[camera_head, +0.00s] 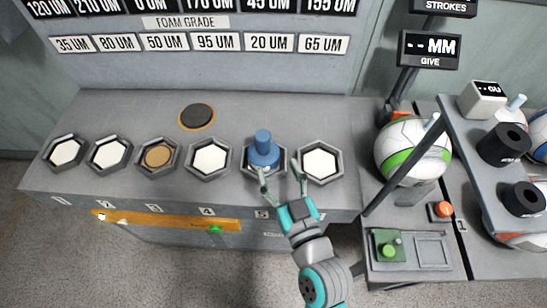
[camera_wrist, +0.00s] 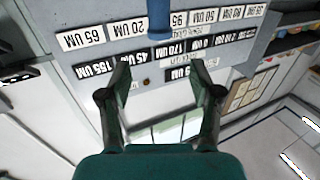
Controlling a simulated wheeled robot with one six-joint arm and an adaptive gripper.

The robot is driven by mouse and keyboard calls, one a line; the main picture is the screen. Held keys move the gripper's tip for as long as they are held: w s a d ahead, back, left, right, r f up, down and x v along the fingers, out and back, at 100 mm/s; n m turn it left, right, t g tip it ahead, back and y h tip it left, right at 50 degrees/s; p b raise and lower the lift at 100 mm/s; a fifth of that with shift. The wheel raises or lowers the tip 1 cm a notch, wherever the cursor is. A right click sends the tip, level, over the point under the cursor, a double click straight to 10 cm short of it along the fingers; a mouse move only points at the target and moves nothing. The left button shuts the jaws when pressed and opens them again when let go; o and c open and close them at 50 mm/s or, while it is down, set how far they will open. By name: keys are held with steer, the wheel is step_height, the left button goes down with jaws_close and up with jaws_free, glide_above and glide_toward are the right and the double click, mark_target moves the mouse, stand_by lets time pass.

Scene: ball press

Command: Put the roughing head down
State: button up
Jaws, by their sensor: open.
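The roughing head, seemingly the blue knobbed piece (camera_head: 264,148), stands upright in the hexagonal holder (camera_head: 249,168) marked 5 on the grey bench. A blue shaft, likely the same piece, shows at the top edge of the wrist view (camera_wrist: 159,16). My gripper (camera_head: 280,171) is open and empty, its fingers spread just in front of and to the right of the blue piece. In the wrist view the open fingers (camera_wrist: 160,68) have nothing between them. The base of the blue piece is partly hidden by the holder rim.
Other hexagonal holders line the bench, with white pads (camera_head: 320,164) and one tan disc (camera_head: 159,157). A dark round pad (camera_head: 198,117) lies behind. Balls (camera_head: 412,150), a shelf with black cylinders (camera_head: 503,146) and a green button (camera_head: 389,249) stand at the right.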

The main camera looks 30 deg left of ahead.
steer(key=shift+s+d, duration=0.25)
steer(key=shift+d, duration=0.05)
steer(key=s+d+f+m+t+h, duration=0.25)
steer(key=d+f+h, duration=0.2)
steer(key=d, duration=0.65)
steer(key=s+d+f+m+t+h, duration=0.2)
steer(key=s+d+f+m+h, duration=0.3)
steer(key=d, duration=0.6)
steer(key=s+d+m+h, duration=0.3)
steer(key=s+d+h, duration=0.2)
steer(key=s+d, duration=0.8)
steer(key=s, duration=0.3)
steer(key=shift+f, duration=0.1)
